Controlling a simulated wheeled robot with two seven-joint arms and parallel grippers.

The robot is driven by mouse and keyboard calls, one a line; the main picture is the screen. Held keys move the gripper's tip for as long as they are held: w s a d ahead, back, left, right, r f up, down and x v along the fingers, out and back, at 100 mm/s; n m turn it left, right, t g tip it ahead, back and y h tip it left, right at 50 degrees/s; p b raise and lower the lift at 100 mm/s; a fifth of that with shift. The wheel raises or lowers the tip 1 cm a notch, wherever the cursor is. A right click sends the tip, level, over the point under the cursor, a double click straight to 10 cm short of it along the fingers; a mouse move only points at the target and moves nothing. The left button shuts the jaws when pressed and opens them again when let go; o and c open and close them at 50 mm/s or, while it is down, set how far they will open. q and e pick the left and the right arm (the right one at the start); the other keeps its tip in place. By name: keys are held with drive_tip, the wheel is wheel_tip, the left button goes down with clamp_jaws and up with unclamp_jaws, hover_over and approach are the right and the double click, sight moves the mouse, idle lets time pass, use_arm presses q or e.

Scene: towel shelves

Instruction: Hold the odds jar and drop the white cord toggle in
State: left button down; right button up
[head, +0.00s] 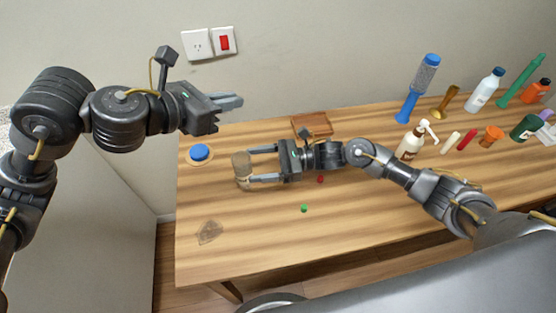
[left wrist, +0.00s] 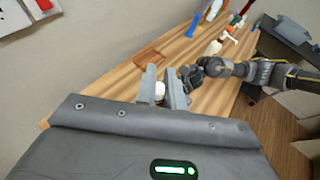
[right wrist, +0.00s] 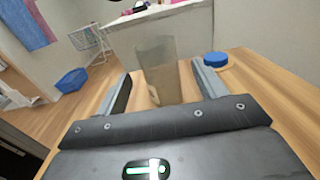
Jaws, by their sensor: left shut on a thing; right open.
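The odds jar (head: 240,160) is a clear, brownish-looking container standing on the wooden table. My right gripper (head: 249,166) is open around it, with one finger on each side. In the right wrist view the jar (right wrist: 157,65) stands upright between the spread fingers; contact is not clear. My left gripper (head: 238,102) is raised above the table, up and to the left of the right gripper. In the left wrist view its fingers are shut on the white cord toggle (left wrist: 159,91). The toggle is hard to make out in the head view.
A blue lid (head: 200,152) lies on the table left of the jar. A brown tray (head: 328,131) lies behind my right gripper. Small red (head: 320,179) and green (head: 304,208) pieces lie nearer the front. Several bottles stand at the right. The front left is mostly clear.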

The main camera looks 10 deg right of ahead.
sight(244, 172)
drive_tip(key=shift+w+a, duration=0.15)
drive_tip(key=shift+a, duration=2)
drive_tip(key=c, duration=1.1)
drive_tip(key=shift+o, duration=0.2)
use_arm(q)
wheel_tip(244, 172, down, 11)
drive_tip(key=shift+a, duration=0.4)
drive_tip(key=shift+r, duration=0.1)
drive_tip(key=c, duration=1.4)
unclamp_jaws()
drive_tip(key=shift+o, duration=0.2)
